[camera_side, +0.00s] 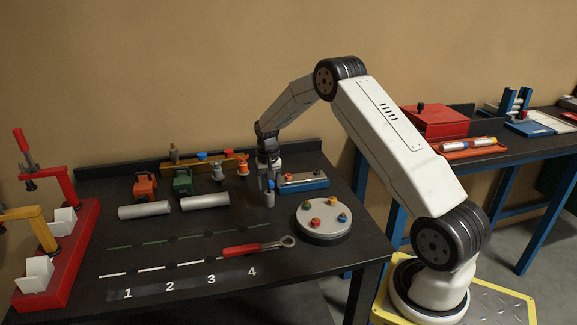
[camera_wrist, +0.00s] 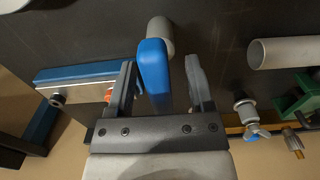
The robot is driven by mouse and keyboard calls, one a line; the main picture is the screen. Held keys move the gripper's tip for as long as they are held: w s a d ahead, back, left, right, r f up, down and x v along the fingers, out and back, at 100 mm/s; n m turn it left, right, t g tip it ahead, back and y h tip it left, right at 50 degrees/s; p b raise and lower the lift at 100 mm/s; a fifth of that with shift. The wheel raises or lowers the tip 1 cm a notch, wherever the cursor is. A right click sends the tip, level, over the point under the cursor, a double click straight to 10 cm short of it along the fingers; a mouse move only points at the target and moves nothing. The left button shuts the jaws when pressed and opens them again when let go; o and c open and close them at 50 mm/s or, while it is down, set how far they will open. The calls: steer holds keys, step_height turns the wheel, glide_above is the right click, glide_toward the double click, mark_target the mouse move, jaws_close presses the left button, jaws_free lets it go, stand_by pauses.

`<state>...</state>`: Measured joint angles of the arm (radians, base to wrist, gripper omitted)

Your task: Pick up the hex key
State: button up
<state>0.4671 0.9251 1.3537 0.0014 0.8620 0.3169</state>
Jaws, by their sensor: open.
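My gripper (camera_side: 268,184) is open and points down over the back right of the dark bench. In the wrist view, a blue piece (camera_wrist: 153,72) stands between the open fingers, apart from the right one and close to the left one. A pale grey cylinder (camera_wrist: 160,34) shows at its far end. In the side view, this small upright blue-grey piece (camera_side: 270,196) is below the gripper, partly hidden by the fingers. I cannot tell whether it is the hex key; no plain L-shaped key can be made out. A red-handled tool with a ring end (camera_side: 245,250) lies at the front.
A blue-based block (camera_side: 303,184) is close right of the gripper. A round plate with coloured knobs (camera_side: 323,232) stands in front of it. Grey cylinders (camera_side: 205,201) and a green block (camera_side: 183,182) lie left. The bench's middle is mostly clear.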

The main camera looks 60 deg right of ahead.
jaws_close()
steer(key=shift+r, duration=0.2)
step_height(320, 180, up, 10)
steer(key=shift+f, duration=0.15)
stand_by(0.5)
steer(key=shift+d, duration=0.1)
stand_by(0.4)
steer(key=s+d+m, duration=0.2)
steer(key=s+d, duration=0.2)
steer(key=d, duration=0.4)
steer(key=s+d+r+m, duration=0.1)
steer(key=s+d+m, duration=0.1)
steer(key=d, duration=0.7)
steer(key=shift+s+d+r, duration=0.3)
steer(key=shift+s, duration=0.6)
